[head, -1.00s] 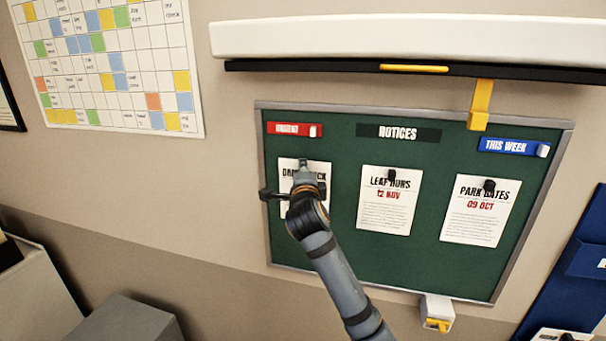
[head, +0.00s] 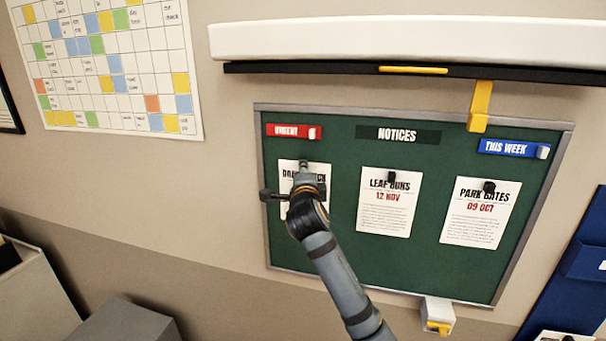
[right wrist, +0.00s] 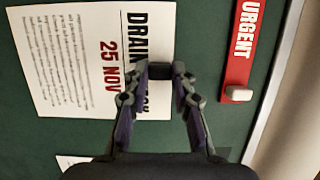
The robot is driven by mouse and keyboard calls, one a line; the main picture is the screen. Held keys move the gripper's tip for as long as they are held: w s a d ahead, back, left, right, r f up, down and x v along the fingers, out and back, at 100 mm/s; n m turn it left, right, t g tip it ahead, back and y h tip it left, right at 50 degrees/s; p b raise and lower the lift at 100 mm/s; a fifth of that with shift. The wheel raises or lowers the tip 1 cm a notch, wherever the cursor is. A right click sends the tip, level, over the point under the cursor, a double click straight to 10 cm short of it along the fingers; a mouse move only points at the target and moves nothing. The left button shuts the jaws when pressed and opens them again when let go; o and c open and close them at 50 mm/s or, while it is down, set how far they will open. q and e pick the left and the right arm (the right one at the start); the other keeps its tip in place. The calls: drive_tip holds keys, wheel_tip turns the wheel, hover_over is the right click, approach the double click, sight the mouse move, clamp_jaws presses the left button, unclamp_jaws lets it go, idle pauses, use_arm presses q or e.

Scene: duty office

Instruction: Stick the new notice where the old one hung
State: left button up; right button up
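A white notice headed "DRAIN", dated "25 NOV" (right wrist: 75,62), hangs at the left of the green notice board (head: 400,262), below the red "URGENT" label (head: 286,131). My right gripper (right wrist: 161,70) is at its heading, with a fingertip on each side of a black magnet (right wrist: 160,72); the fingers look closed against it. In the head view my right gripper (head: 305,178) covers much of this notice. Two other notices, "LEAF RUNS" (head: 385,215) and "PARK GATES" (head: 475,222), hang under dark magnets. My left gripper is out of view. I cannot identify a separate new notice.
A long white unit with a black lower edge (head: 330,68) juts out above the board, with a yellow bracket (head: 480,105) hanging down. A small white-and-yellow box (head: 438,315) sits at the board's lower edge. A blue holder (head: 588,262) is at the right.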

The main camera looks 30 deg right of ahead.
drive_tip(key=o, duration=0.4)
drive_tip(key=shift+s+a+r, duration=0.1)
drive_tip(key=shift+a, duration=0.05)
drive_tip(key=shift+o, duration=0.2)
drive_tip(key=v, duration=1.2)
